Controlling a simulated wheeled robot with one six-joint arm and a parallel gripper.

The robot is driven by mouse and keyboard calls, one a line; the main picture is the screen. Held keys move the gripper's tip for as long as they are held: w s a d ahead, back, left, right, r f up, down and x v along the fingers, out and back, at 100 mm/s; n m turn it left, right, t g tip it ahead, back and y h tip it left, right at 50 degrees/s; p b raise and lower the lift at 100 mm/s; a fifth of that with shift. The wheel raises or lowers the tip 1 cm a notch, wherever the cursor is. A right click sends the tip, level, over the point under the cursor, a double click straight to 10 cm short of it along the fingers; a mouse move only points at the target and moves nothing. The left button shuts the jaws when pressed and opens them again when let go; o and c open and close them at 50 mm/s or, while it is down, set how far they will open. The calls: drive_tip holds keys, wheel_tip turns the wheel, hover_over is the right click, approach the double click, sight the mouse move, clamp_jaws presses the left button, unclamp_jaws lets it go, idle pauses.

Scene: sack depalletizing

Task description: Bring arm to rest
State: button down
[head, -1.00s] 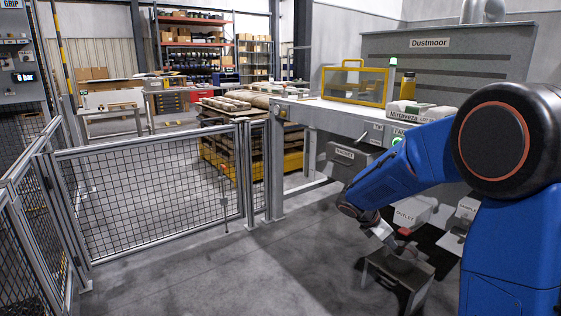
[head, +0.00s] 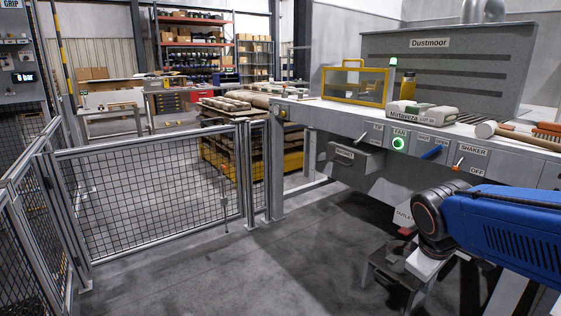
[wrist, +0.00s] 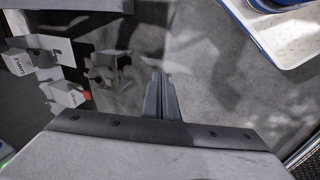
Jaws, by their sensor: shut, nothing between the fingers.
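My blue arm reaches in from the right edge of the head view, low in front of the dust bench, with its dark wrist end pointing down. In the wrist view my gripper (wrist: 160,95) shows two dark fingers together, with nothing between them. They hang over grey floor. In the head view the fingers cannot be made out clearly against the small grey stand (head: 392,276) below the wrist. That stand also shows left of the fingers in the wrist view (wrist: 110,72), apart from them.
The bench (head: 330,118) carries a yellow-framed case (head: 355,84), a Mitoveza sack (head: 420,113) and brushes (head: 545,133). A green-lit FAN button (head: 398,144) and switches line its front. A mesh fence (head: 150,195) stands left. The middle floor (head: 240,275) is clear.

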drive_tip(key=s+a+m+t+y, duration=0.1)
drive_tip(key=s+a+m, duration=0.3)
drive_tip(key=s, duration=0.6)
drive_tip(key=m+y, duration=0.1)
drive_tip(key=m, duration=0.1)
drive_tip(key=shift+s+a+f+m+t+y, duration=0.2)
drive_tip(key=shift+s+m+t+y, duration=0.1)
drive_tip(key=shift+t, duration=0.1)
drive_tip(key=shift+w+r, duration=0.1)
